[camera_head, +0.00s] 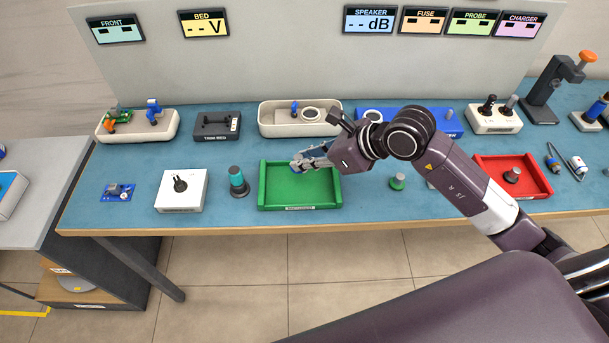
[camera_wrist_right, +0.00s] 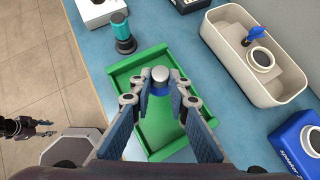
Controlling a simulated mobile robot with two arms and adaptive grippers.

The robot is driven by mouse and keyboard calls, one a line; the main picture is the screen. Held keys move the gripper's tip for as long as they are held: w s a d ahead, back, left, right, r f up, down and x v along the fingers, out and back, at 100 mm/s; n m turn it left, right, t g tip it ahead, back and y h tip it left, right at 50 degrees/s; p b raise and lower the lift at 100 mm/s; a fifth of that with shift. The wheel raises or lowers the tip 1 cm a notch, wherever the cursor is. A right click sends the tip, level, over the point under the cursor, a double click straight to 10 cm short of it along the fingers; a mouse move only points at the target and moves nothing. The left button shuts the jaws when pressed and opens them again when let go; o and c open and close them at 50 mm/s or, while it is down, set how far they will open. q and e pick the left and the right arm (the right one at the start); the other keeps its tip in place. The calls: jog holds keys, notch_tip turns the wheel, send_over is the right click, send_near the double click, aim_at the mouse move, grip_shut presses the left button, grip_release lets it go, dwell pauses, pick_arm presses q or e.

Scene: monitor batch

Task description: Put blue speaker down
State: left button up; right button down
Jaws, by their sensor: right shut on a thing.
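My right gripper (camera_head: 297,163) is over the green tray (camera_head: 264,190) in the head view. In the right wrist view my right gripper (camera_wrist_right: 160,82) is shut on a small piece with a grey rounded top and a blue part below, which I take as the blue speaker (camera_wrist_right: 158,74). The green tray (camera_wrist_right: 158,148) lies beneath it, and no other thing shows in it. I cannot tell whether the piece touches the tray floor. My left gripper is not in the head view; a dark gripper-like shape, likely my left gripper (camera_wrist_right: 40,128), shows small at the left of the right wrist view.
A teal cylinder on a dark base (camera_head: 238,180) stands just left of the green tray. A white box (camera_head: 192,194) is farther left. A white bin (camera_head: 272,129) is behind the tray, and a red tray (camera_head: 540,180) is at the right. The table's front edge is close.

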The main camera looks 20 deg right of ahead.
notch_tip(320, 180, down, 2)
jog(key=shift+f, duration=0.15)
notch_tip(320, 180, down, 4)
jog(key=shift+f, duration=0.25)
jog(key=shift+f, duration=0.2)
jog(key=c, duration=1.8)
grip_release()
jog(key=shift+c, duration=0.2)
